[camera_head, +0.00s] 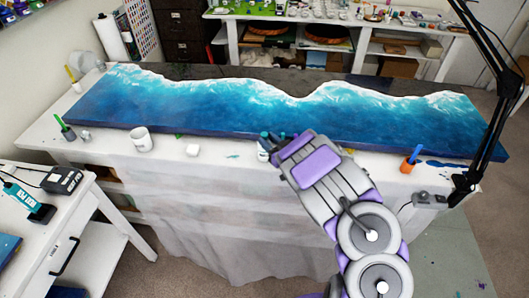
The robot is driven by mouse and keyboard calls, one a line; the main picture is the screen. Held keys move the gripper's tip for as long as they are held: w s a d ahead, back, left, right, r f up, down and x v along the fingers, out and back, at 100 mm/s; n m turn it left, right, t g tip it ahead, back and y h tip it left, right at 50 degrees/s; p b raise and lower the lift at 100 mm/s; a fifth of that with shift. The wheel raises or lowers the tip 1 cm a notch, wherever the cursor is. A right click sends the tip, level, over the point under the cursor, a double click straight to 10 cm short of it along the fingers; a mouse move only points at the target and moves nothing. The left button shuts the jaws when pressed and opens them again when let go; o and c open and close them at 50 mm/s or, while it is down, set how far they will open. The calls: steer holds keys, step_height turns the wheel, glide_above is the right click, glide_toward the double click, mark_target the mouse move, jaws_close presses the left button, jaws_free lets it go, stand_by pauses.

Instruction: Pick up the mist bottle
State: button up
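My gripper (290,150), grey and purple, is at the front edge of the white table, near its middle. Its fingers point away from the camera and are hidden behind its own body, so I cannot see whether it is open or shut. A small pale object with dark teal parts (265,143) shows just left of the gripper, partly covered by it. I cannot tell whether this is the mist bottle. No other clear mist bottle shows. I cannot tell if the gripper touches anything.
A long blue-and-white resin panel (230,105) covers most of the table. A black lamp arm (490,130) rises at right. A white side desk (45,240) is at left.

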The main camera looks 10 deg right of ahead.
steer(key=shift+w+a, duration=0.25)
steer(key=shift+w, duration=0.25)
steer(key=shift+c, duration=0.2)
jaws_close()
